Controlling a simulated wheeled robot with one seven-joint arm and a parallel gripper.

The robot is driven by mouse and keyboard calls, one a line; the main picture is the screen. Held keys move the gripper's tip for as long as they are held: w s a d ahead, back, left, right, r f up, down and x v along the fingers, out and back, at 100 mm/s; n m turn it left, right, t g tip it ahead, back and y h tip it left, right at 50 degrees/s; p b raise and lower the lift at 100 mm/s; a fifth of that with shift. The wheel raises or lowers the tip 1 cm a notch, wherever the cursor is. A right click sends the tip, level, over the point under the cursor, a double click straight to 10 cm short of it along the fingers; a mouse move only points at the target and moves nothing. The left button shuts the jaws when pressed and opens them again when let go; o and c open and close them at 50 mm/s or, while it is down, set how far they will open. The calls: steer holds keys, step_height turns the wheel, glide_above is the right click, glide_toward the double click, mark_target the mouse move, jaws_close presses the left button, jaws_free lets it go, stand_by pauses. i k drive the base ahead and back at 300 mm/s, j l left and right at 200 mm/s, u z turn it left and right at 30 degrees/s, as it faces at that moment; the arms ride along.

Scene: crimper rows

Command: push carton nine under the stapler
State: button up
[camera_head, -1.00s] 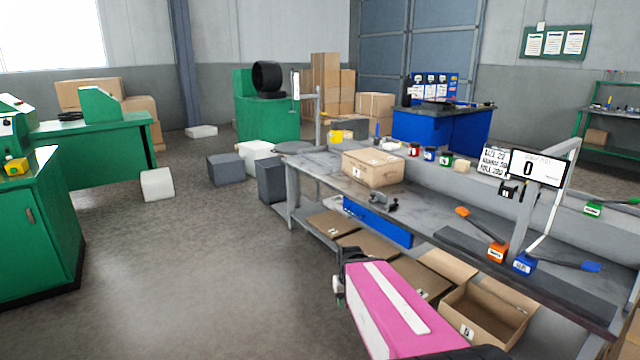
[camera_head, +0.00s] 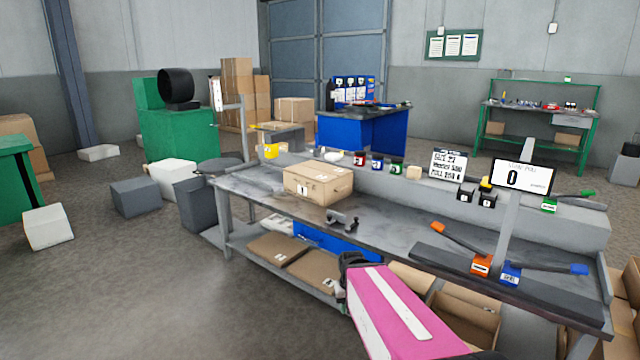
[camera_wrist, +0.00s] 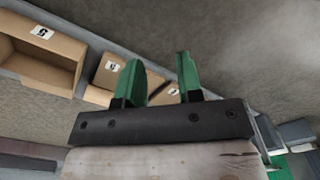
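A closed brown carton (camera_head: 318,184) sits on the grey workbench, with a small white label too small to read, so I cannot tell whether it is carton nine. A small grey metal tool (camera_head: 342,219) lies in front of it near the bench's front edge; I cannot tell if this is the stapler. My gripper (camera_head: 346,280) is in front of the bench, below the top, apart from the carton. In the wrist view, its two green fingers (camera_wrist: 158,82) are spread with nothing between them. Open cartons marked 5 (camera_wrist: 40,52) and 4 (camera_wrist: 112,68) show beyond.
The workbench (camera_head: 385,240) carries orange-handled (camera_head: 460,245) and blue-handled (camera_head: 545,267) tools at the right, and a screen reading 0 (camera_head: 522,177).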

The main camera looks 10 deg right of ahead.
mark_target(321, 194)
steer(key=j+z, duration=0.1)
steer(key=z, duration=0.35)
steer(key=i+j+z, duration=0.1)
steer(key=z, duration=0.35)
steer(key=j+z, duration=0.35)
steer(key=j, duration=0.35)
steer(key=j+z, duration=0.35)
steer(key=j, duration=0.3)
steer(key=k+j+z, duration=0.15)
steer(key=j+z, duration=0.2)
steer(key=j, duration=0.3)
